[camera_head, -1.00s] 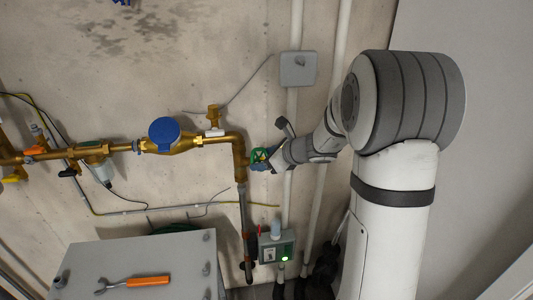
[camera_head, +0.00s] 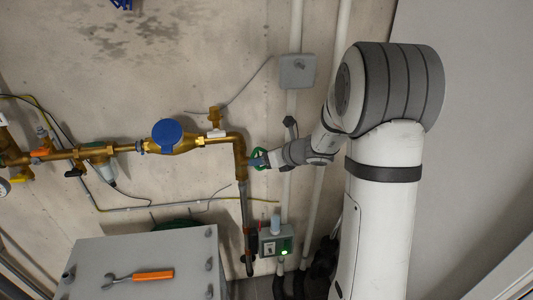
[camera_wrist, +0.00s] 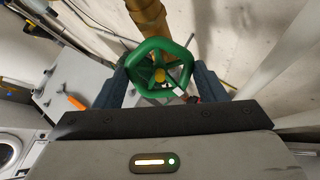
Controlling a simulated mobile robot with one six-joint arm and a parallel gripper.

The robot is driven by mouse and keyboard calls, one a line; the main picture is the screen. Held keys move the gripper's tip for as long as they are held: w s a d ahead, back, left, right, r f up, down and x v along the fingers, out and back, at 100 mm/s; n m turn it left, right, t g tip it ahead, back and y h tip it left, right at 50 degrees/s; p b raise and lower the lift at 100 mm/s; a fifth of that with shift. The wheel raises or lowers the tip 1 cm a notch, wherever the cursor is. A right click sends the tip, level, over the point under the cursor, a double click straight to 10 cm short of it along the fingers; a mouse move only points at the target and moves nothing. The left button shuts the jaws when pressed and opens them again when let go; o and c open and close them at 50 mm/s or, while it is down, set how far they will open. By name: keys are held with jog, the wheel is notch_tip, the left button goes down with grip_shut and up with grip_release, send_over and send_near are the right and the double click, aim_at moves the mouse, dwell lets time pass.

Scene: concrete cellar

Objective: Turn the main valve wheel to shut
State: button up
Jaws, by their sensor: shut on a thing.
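In the head view the wheel (camera_head: 258,158) is small, beside the brass pipe elbow, and partly hidden by my gripper (camera_head: 266,159). How far the wheel is turned cannot be told.
A blue-capped meter (camera_head: 167,132) sits on the brass pipe to the left. A grey cabinet (camera_head: 190,250) with an orange-handled wrench (camera_head: 140,277) stands below. A grey wall box (camera_head: 297,70) and a control box with a green light (camera_head: 275,241) are near the arm.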

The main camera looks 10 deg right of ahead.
jog(key=shift+m, duration=0.4)
jog(key=shift+r+m+p, duration=0.15)
jog(key=shift+m+p, duration=0.45)
jog(key=shift+p, duration=0.25)
jog(key=shift+m+p, duration=0.75)
jog(key=shift+m, duration=1.05)
